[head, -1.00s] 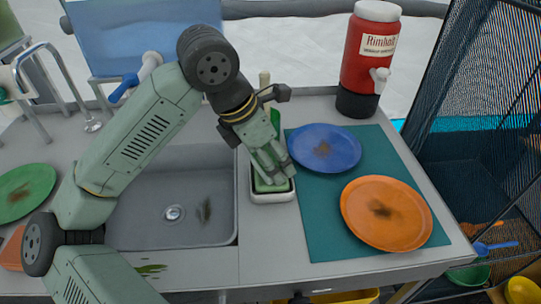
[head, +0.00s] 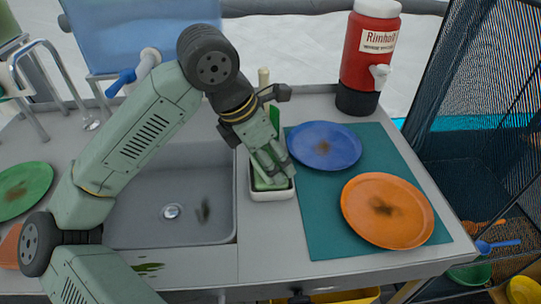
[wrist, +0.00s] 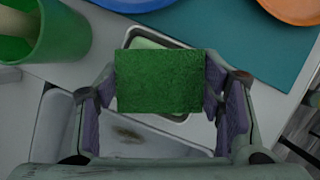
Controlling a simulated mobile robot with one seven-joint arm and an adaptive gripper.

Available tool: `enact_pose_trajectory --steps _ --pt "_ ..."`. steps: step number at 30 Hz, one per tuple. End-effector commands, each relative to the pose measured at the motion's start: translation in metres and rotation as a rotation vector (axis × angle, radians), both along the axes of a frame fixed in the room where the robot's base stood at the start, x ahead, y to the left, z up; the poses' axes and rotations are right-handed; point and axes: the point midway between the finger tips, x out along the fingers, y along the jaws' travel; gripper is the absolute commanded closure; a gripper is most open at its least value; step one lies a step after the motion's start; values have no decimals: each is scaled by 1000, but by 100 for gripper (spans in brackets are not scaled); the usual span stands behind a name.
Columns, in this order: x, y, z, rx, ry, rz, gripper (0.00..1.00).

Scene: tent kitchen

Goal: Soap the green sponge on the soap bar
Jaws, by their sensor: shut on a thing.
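My gripper (wrist: 160,92) is shut on the green sponge (wrist: 160,80), which sits between its two fingers in the wrist view. In the head view my gripper (head: 270,162) points down over a small white dish (head: 272,196) on the counter, right of the sink. A pale green soap bar (wrist: 148,43) lies in the dish, mostly hidden behind the sponge in the wrist view. In the head view a green patch (head: 268,184) shows in the dish under the fingers. I cannot tell whether the sponge touches the soap.
A green cup (wrist: 45,35) stands beside the dish. A blue plate (head: 323,146) and an orange plate (head: 387,210), both stained, lie on a teal mat (head: 318,240). The sink (head: 175,190) is to the left. A red drink dispenser (head: 371,50) stands at the back.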

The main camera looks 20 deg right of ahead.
Motion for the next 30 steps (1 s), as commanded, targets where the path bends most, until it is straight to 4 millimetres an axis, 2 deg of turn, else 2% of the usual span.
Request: enact_pose_trajectory --steps 12,30 --pt "0 1 -11 -6 12 4 61" --pt "1 2 -13 -5 12 6 61"
